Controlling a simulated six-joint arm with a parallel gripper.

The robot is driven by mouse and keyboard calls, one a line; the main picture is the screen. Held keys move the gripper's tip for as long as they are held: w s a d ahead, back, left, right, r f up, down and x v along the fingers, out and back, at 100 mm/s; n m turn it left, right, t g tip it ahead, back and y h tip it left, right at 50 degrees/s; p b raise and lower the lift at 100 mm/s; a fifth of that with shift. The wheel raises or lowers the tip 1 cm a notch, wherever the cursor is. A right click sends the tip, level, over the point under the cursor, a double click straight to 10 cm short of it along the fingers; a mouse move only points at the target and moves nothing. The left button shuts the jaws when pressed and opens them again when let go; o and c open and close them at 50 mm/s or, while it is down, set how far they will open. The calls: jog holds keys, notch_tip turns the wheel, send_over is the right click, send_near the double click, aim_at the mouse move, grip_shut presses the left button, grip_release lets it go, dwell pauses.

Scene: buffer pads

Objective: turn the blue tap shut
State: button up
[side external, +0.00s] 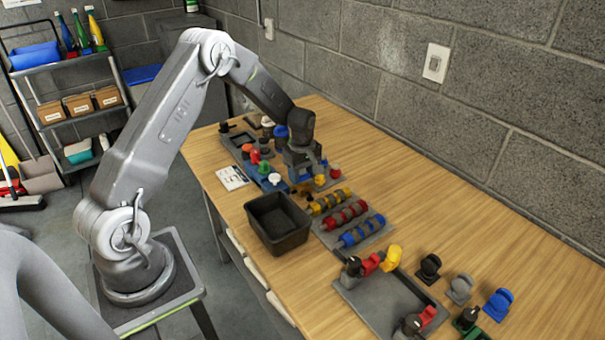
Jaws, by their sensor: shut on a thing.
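My gripper (307,178) points down over the far part of the wooden bench, among small coloured fittings. It is shut on the blue tap (304,187), which is mostly hidden by the fingers; only a little blue shows below them. The tap's handle angle cannot be made out. A small yellow part (320,181) shows right beside the fingers.
A black bin (278,222) and a rack of yellow, red and blue ringed rods (362,230) stand nearer. A grey tray (385,300) and loose knobs lie further right.

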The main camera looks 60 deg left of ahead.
jog(key=shift+m, duration=0.3)
jog(key=m, duration=1.3)
jog(key=shift+r+m, duration=0.1)
jog(key=shift+m, duration=2)
jog(key=o, duration=0.7)
jog(key=shift+c, duration=0.2)
